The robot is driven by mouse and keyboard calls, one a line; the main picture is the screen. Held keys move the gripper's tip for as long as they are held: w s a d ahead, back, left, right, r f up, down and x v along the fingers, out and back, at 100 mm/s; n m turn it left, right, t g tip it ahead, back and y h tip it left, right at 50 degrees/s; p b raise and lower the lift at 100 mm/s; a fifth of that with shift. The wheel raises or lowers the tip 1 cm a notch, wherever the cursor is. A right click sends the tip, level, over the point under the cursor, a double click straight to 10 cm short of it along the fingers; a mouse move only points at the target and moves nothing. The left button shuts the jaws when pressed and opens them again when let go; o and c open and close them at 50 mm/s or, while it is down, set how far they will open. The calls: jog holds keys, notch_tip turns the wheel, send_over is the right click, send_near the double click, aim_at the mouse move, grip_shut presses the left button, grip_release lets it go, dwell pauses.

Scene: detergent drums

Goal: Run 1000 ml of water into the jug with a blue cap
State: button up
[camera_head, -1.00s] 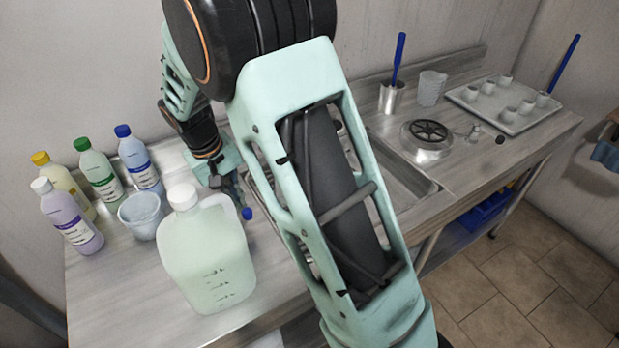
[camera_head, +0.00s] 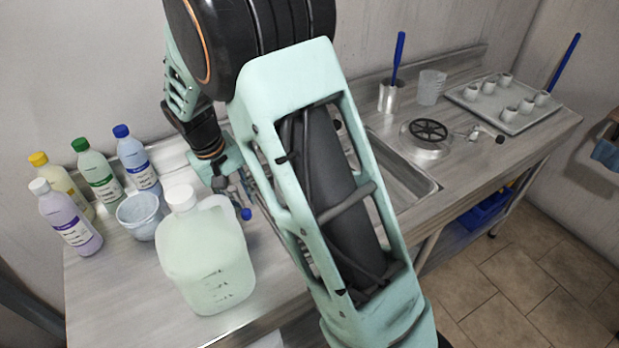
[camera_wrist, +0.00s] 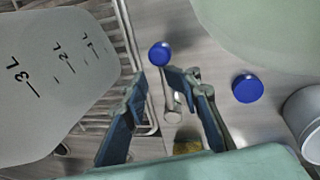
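My gripper (camera_wrist: 157,82) is open, with a gap between its two fingers and nothing held. A round blue knob (camera_wrist: 160,53) lies just beyond the gap between the fingertips; the same knob appears to show in the head view (camera_head: 246,214). A pale jug (camera_wrist: 55,75) marked in litres is at the left of the wrist view, beside a wire rack. A flat round blue cap (camera_wrist: 247,88) is right of the fingers; I cannot tell what it belongs to. In the head view, a translucent jug with a white cap (camera_head: 207,255) stands upright on the counter.
Several bottles (camera_head: 72,222) and a small beaker (camera_head: 141,215) stand at the counter's left. The sink (camera_head: 400,180) is partly hidden by my arm. A metal holder with a blue-handled tool (camera_head: 391,98), a scale-like round device (camera_head: 428,138) and a tray of cups (camera_head: 515,118) are farther right.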

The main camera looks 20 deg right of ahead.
jog(key=shift+a, duration=0.1)
jog(key=shift+w, duration=0.1)
dwell(0.4)
jog(key=shift+o, duration=0.3)
jog(key=o, duration=0.4)
jog(key=shift+o, duration=0.2)
jog(key=shift+r, duration=0.2)
jog(key=shift+d+p+v, duration=0.15)
jog(key=shift+p+v, duration=0.6)
jog(key=shift+v, duration=0.3)
jog(key=shift+d+p+v, duration=0.15)
jog(key=shift+p+v, duration=0.6)
jog(key=shift+v, duration=0.3)
